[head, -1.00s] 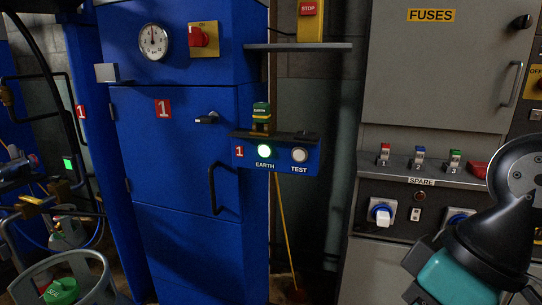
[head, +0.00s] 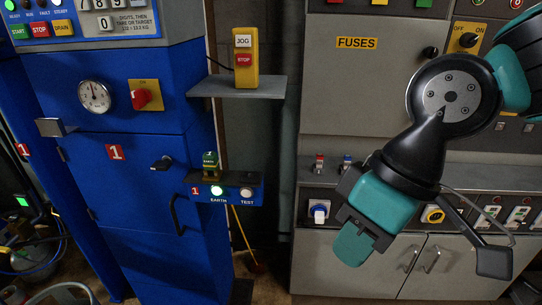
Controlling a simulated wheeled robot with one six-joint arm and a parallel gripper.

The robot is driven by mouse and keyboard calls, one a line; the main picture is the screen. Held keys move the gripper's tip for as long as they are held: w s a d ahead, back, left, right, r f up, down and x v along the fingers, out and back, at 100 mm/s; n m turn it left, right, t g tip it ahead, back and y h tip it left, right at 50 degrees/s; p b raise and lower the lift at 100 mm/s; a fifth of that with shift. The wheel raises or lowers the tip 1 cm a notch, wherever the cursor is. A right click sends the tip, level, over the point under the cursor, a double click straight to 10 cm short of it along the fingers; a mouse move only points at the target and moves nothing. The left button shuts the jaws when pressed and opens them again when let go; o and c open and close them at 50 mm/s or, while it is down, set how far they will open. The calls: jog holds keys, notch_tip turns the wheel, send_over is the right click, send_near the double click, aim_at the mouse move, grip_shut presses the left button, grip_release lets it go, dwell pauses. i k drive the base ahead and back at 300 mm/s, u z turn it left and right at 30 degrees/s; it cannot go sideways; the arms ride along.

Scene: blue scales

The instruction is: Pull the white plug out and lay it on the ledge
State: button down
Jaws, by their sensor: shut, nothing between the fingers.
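My gripper (head: 352,246), teal and black, points down and left in front of the cabinet. It is shut and empty, apart from the plug in the picture and a little lower right of it. A grey shelf (head: 237,88) juts out at the upper middle, with a yellow JOG/STOP box on it. The cabinet also has a switch ledge (head: 333,178) above the plug. I cannot tell which one the task's ledge is. My arm hides part of the panel.
The blue cabinet (head: 110,190) stands at left, with a gauge, a red switch and a handle. A blue EARTH/TEST box (head: 232,190) juts out from it. A yellow rotary switch (head: 433,214) is right of my gripper. Cabinet doors with handles (head: 431,260) are below.

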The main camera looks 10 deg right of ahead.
aim_at(320, 213)
jog(key=k, duration=0.5)
jog(key=u, duration=1.15)
jog(key=i, duration=0.7)
jog(key=z, duration=1.85)
